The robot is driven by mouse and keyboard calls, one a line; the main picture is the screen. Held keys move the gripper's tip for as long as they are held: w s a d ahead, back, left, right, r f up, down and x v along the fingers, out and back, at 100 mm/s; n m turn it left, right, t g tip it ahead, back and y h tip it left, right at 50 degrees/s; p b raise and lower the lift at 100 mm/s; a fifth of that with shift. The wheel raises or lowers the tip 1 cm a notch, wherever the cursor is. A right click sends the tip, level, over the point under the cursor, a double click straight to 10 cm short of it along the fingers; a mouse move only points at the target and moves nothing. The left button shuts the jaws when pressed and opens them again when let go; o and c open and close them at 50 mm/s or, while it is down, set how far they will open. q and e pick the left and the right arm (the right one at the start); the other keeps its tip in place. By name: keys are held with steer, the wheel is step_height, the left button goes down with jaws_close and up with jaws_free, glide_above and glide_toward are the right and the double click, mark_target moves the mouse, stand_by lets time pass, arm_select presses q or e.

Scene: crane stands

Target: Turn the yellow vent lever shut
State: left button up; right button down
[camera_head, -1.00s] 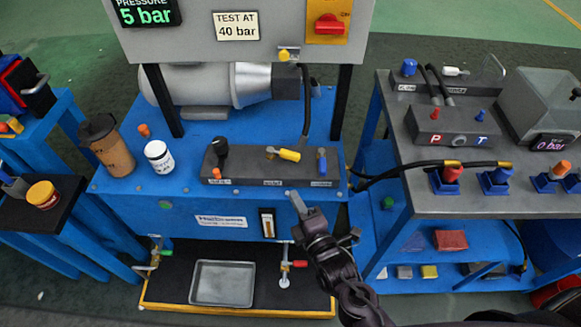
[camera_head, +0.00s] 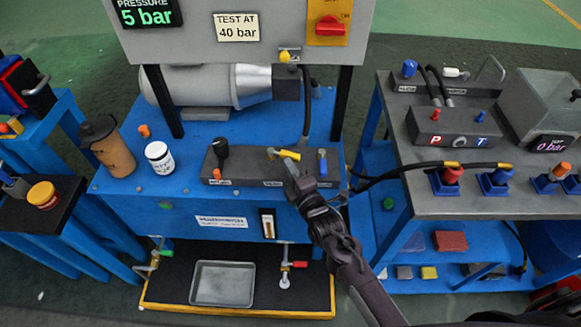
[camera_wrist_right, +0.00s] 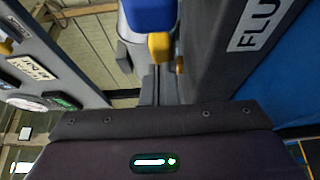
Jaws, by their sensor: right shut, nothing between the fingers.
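The yellow vent lever (camera_head: 290,154) is on the dark valve block (camera_head: 248,170) on the blue bench. Its yellow grip points right from a metal pivot, tilted slightly down. My right gripper (camera_head: 291,166) is shut and empty. Its tips are at the near side of the lever and overlap its lower edge in the head view; I cannot tell whether they touch. In the right wrist view my shut fingers (camera_wrist_right: 157,88) point up the picture, with a yellow piece (camera_wrist_right: 159,46) and a blue piece (camera_wrist_right: 152,14) just beyond them. My left gripper is not in view.
A blue lever (camera_head: 322,163) stands close to the right of the yellow one. A black knob (camera_head: 221,148) is on the block's left end. A black hose (camera_head: 306,105) comes down behind the block.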

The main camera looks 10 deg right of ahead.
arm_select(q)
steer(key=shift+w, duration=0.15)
arm_select(e)
steer(key=shift+w+d+n+y, duration=0.3)
steer(key=shift+n+y, duration=0.3)
steer(key=shift+y, duration=0.2)
steer(key=shift+w+d+g+y, duration=0.3)
steer(key=shift+d+g, duration=0.1)
steer(key=shift+d, duration=0.1)
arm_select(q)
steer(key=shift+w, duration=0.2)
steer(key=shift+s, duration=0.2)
